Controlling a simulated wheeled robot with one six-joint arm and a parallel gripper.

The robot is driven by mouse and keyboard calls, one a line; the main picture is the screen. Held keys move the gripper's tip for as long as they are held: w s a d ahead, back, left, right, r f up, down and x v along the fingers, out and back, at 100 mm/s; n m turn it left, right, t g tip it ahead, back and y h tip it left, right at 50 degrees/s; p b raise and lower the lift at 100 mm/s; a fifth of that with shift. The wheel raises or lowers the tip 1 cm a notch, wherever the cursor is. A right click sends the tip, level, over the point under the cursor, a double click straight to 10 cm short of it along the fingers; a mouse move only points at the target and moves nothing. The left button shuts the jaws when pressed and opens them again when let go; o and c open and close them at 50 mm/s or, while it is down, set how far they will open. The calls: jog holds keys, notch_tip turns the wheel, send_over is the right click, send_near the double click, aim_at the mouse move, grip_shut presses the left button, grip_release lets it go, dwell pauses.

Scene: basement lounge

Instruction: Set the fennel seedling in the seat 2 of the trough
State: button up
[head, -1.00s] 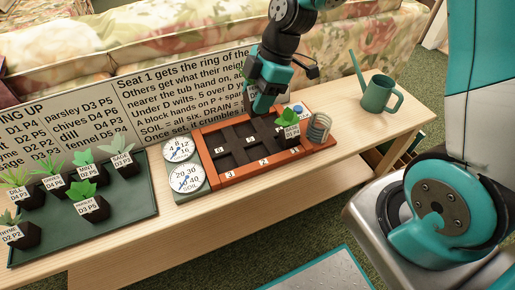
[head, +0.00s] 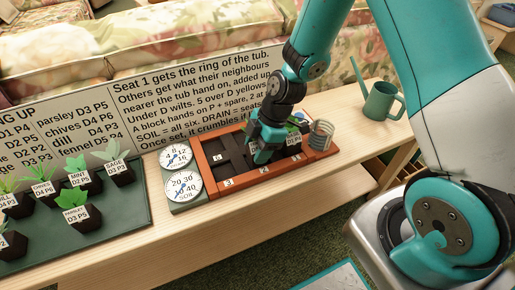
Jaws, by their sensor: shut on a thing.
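The orange-brown trough (head: 243,181) lies on the wooden bench, with dark compartments and seat numbers on its rim. My gripper (head: 259,158) points down into its middle, just behind the front rim's number 2. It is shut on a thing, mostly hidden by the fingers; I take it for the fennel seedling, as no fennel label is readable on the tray. I cannot tell whether it touches the seat's floor. A labelled seedling, apparently basil (head: 294,141), stands at the trough's right, near number 1, partly behind my gripper.
Two dials (head: 184,187) adjoin the trough's left end. A green tray (head: 125,222) at left holds several potted seedlings. A grey coil (head: 321,136) stands at the trough's right end, a green watering can (head: 379,101) farther right. A text board (head: 190,105) stands behind.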

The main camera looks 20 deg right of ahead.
jog(key=shift+f+b, duration=0.35)
jog(key=shift+f, duration=0.1)
jog(key=shift+f, duration=0.1)
jog(key=o, duration=0.9)
jog(key=shift+o, duration=0.2)
jog(key=shift+s, duration=0.1)
